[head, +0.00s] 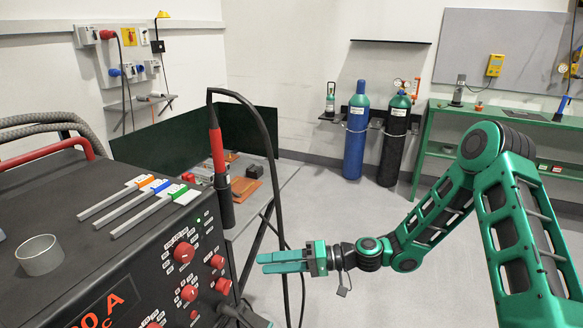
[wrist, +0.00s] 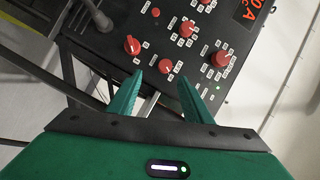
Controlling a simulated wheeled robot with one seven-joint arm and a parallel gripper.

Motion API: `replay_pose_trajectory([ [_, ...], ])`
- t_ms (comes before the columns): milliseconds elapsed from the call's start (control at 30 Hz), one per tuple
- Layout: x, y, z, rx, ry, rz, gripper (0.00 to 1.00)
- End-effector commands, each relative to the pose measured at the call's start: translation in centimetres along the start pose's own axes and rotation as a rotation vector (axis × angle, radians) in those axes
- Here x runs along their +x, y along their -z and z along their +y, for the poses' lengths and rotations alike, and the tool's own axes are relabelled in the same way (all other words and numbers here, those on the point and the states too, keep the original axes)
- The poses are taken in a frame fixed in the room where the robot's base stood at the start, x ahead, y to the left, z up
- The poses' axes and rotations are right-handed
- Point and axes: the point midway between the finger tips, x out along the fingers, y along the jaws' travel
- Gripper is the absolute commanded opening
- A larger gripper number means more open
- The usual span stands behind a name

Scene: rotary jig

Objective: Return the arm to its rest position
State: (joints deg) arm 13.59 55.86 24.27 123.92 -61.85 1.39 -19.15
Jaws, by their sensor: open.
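My arm (head: 432,222) is green and black and reaches in from the right of the head view, bent at a high elbow. My gripper (head: 282,262) points left, in front of the hanging black cable and to the right of the welding machine (head: 206,240). In the wrist view my gripper (wrist: 160,100) has its two green fingers spread apart with nothing held between them. The machine's dark front panel (wrist: 207,50) with red knobs lies beyond the fingertips. I cannot tell how wide the gap to the panel is.
A red-and-black torch (head: 218,158) stands at the machine's edge, its black cable (head: 272,180) looping down close to my gripper. A metal ring (head: 39,256) and several tagged bars sit on the machine. Gas cylinders (head: 356,140) and a green bench (head: 425,150) stand behind. Grey floor is open in between.

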Motion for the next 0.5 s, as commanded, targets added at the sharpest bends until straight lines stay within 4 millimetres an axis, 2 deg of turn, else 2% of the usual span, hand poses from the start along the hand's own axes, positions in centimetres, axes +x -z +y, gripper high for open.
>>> replay_pose_trajectory([
  [167,-3.2,-1.6,1.1,-0.041,-0.168,-0.110,0.46],
  [267,-6.0,-2.5,1.9,-0.050,-0.288,-0.173,0.46],
  [500,-14.2,-4.2,2.8,-0.032,-0.579,-0.275,0.46],
])
